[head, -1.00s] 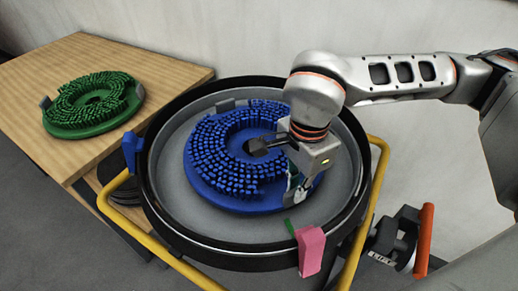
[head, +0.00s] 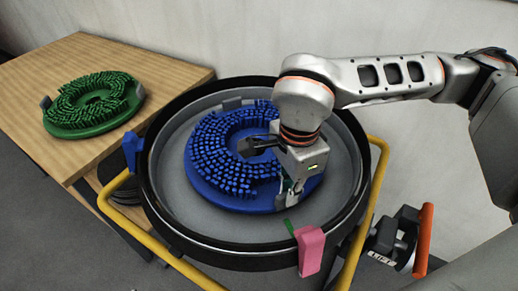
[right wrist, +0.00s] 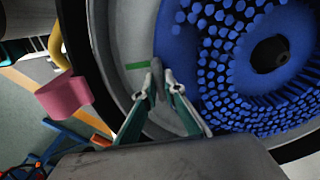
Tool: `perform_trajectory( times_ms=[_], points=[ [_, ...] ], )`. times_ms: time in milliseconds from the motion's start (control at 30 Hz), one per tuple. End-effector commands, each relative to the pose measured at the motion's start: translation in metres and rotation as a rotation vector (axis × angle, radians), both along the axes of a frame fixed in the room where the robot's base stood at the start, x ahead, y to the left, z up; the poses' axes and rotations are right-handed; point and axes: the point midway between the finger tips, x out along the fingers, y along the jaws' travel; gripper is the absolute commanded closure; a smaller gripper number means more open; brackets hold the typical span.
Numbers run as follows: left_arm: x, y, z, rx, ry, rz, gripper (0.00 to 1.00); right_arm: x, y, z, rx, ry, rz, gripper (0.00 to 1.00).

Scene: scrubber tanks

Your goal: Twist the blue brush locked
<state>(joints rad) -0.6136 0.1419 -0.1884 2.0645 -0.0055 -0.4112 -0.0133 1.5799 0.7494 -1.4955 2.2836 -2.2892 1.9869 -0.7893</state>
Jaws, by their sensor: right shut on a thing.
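The blue brush (head: 215,150) lies flat, bristles up, inside the round grey tank (head: 165,185). It also shows in the right wrist view (right wrist: 210,75). A grey tab (head: 232,102) stands on its far edge. My right gripper (head: 285,198) is at the brush's near right edge. In the right wrist view my right gripper (right wrist: 157,84) has its fingertips together on a small grey tab (right wrist: 157,68) at the brush's rim. A green mark (right wrist: 136,66) on the tank is just beside the fingertips. My right wrist hides part of the brush in the head view. My left gripper is not in view.
A pink clip (head: 310,250) and a blue clip (head: 132,152) sit on the tank's black rim. Yellow rails (head: 130,222) surround the tank. A green brush (head: 90,105) lies on the wooden table (head: 150,75) at left. An orange-handled lever (head: 423,240) stands at right.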

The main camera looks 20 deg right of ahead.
Motion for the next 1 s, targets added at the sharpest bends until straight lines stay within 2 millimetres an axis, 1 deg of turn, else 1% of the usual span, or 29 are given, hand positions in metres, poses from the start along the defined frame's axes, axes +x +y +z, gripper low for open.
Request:
perform_trajectory(
  times_ms=[33, 67, 100, 133, 367, 433, 567, 667, 1000],
  points=[
    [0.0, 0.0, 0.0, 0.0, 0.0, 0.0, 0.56, 0.0, 0.003, -0.001, 0.001, 0.0, -0.007, 1.0],
    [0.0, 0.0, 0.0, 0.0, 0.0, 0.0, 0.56, 0.0, 0.002, -0.001, 0.001, 0.0, -0.007, 0.83],
    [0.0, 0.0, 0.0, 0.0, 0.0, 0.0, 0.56, 0.0, 0.002, -0.001, 0.001, 0.0, -0.007, 0.72],
    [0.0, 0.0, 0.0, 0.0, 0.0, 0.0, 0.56, 0.0, 0.002, -0.001, 0.001, 0.0, -0.007, 0.71],
    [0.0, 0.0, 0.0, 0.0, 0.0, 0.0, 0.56, 0.0, 0.001, 0.0, 0.001, 0.0, -0.008, 0.71],
    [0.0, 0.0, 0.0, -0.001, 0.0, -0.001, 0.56, -0.003, 0.0, -0.002, -0.004, 0.012, -0.009, 0.71],
    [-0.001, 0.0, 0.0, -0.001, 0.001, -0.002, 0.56, -0.001, 0.001, 0.005, -0.002, 0.006, -0.009, 0.71],
    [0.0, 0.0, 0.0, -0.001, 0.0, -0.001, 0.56, 0.0, 0.001, 0.02, 0.0, 0.0, -0.008, 0.71],
    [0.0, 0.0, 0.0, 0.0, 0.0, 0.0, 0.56, 0.001, 0.002, 0.088, 0.0, -0.003, -0.008, 0.71]
  ],
)
